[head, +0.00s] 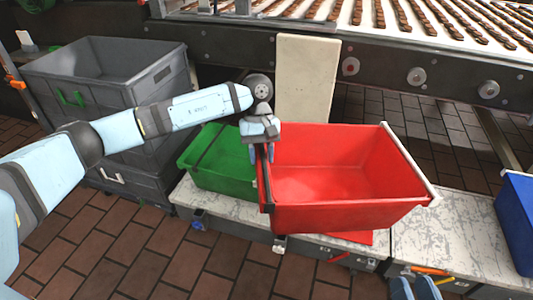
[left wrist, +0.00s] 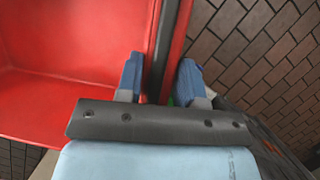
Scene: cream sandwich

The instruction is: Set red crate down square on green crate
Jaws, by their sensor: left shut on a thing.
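The red crate (head: 340,170) is empty and hangs from my left gripper (head: 263,155), to the right of the green crate (head: 215,165). My left gripper is shut on the red crate's dark left rim. In the left wrist view, that rim passes between the blue fingers (left wrist: 160,80), with the red floor (left wrist: 60,85) of the crate on the left. The green crate stands on the pale marbled counter; its right part is hidden behind the red crate and my gripper.
Stacked grey crates (head: 105,75) stand on the left. A blue crate (head: 517,220) is at the right edge of the counter (head: 440,235). A flat red thing (head: 352,237) shows below the red crate. A conveyor (head: 430,30) and a beige panel (head: 307,80) are behind.

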